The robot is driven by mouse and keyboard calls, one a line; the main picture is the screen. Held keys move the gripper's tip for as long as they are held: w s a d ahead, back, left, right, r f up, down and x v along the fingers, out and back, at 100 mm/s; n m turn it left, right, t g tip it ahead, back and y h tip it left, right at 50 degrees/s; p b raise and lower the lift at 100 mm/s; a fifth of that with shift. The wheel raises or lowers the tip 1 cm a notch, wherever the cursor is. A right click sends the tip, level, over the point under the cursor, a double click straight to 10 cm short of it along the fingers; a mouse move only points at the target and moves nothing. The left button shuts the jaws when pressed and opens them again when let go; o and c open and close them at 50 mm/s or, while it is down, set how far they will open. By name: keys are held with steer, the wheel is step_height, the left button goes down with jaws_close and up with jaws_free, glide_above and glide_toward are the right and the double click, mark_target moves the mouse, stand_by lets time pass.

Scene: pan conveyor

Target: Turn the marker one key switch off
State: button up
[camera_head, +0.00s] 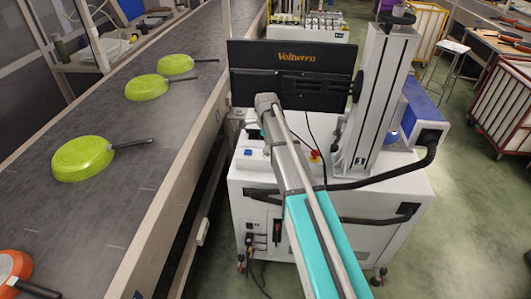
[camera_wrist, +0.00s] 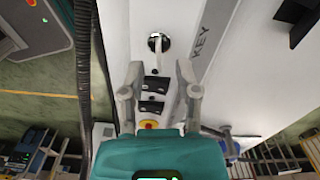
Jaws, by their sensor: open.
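The key switch (camera_wrist: 158,43) is a round black disc with a silver key in it, set in the white marker panel in the wrist view. Grey lettering "KEY" runs beside it on the right. My gripper (camera_wrist: 160,70) is open and empty. Its two grey fingers point toward the switch, one on each side, with the tips a little below it in the picture. The fingers do not visibly touch the key. In the head view the white marker (camera_head: 340,205) stands beside the conveyor; my arm reaches over it and hides the key switch and fingertips.
Two black rocker-like parts (camera_wrist: 154,94) and a red-and-yellow button (camera_wrist: 148,124) lie between my fingers in the picture. A dark cable (camera_wrist: 84,75) runs on the left. A black monitor (camera_head: 290,76) tops the marker. Green pans (camera_head: 82,158) and an orange pan (camera_head: 12,268) lie on the conveyor (camera_head: 110,225).

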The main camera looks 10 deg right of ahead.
steer(key=shift+f+b, duration=1.05)
steer(key=shift+f, duration=0.3)
jaws_close()
steer(key=shift+a, duration=0.1)
